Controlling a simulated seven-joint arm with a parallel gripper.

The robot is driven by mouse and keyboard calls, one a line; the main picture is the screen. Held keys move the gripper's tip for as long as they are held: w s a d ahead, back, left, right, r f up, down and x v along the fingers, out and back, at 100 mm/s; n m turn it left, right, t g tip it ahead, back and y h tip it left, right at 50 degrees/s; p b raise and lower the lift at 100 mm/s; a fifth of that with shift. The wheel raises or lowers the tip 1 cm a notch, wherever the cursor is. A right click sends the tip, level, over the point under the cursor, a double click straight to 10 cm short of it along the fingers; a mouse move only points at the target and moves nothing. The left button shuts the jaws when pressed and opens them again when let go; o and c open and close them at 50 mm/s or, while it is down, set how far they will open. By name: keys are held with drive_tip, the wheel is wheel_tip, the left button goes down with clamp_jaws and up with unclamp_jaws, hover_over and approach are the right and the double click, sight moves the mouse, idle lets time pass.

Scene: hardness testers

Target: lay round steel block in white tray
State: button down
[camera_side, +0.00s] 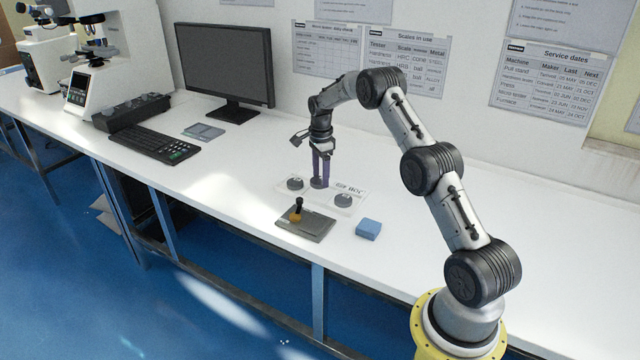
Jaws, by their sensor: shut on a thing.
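The white tray (324,199) lies on the bench and carries a dark "HRC" label at its back right. One round steel block (295,183) sits at its left and another round steel block (343,200) at its front right. My gripper (319,182) points straight down over the middle of the tray, with its purple fingers shut on a third round steel block (318,184). The fingers partly hide this block. I cannot tell whether it touches the tray floor or hangs just above it.
In front of the tray lies a dark grey plate (316,228) with an upright black-and-orange tool (297,210) on it. A blue block (368,229) sits to its right. A keyboard (155,143), a monitor (225,65) and testers stand further left. The bench right of the blue block is clear.

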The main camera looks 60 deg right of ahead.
sight(320, 179)
drive_tip(key=shift+w+d+f, duration=0.15)
drive_tip(key=shift+w+f, duration=0.15)
drive_tip(key=shift+f, duration=1.45)
drive_tip(key=shift+f, duration=0.1)
drive_tip(key=shift+f, duration=0.1)
unclamp_jaws()
